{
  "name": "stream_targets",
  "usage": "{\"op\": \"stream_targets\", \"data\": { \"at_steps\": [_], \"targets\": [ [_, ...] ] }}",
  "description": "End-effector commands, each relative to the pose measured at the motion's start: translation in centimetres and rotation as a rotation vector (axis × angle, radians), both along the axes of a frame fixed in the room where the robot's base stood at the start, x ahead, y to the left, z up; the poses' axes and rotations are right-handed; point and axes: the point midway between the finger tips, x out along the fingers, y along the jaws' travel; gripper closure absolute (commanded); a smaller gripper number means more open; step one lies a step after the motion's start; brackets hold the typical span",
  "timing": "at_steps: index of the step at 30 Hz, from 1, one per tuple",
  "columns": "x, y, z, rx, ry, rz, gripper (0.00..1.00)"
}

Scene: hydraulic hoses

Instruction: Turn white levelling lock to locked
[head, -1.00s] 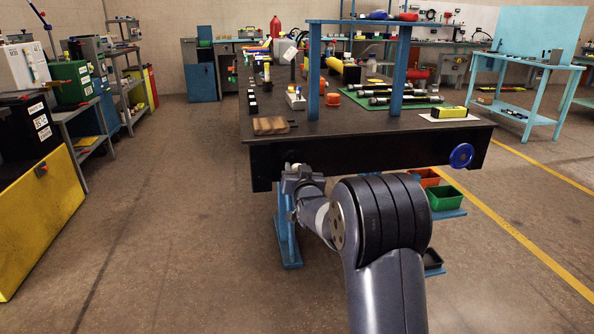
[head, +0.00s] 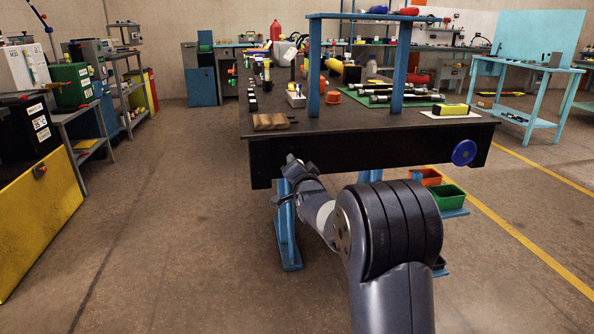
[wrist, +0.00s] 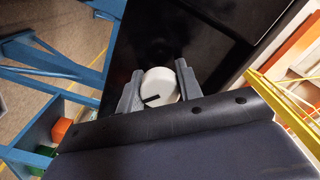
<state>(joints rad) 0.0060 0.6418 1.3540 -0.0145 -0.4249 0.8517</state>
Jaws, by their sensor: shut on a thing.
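The white levelling lock (wrist: 160,84) is a round white knob with a black pointer mark, on the dark front face of the workbench. In the wrist view my gripper (wrist: 158,82) has one finger on each side of the knob and is shut on it. The black mark lies near the knob's lower left, slightly tilted. In the head view my gripper (head: 292,163) reaches the bench's front face near its left end, and the knob is hidden behind it.
The black workbench (head: 350,157) carries a green mat with hoses and a blue shelf frame. A blue handwheel (head: 464,152) sits at the right of its front face. A green bin (head: 447,197) and an orange bin (head: 426,176) hang below. The floor at left is open.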

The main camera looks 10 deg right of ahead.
Motion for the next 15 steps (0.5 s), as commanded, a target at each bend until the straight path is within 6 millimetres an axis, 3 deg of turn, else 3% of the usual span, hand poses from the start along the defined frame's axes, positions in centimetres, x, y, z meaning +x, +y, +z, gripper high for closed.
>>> {"op": "stream_targets", "data": {
  "at_steps": [15],
  "targets": [
    [0.02, 0.0, -0.05, 0.489, -0.001, 0.0, 0.89]
  ]
}}
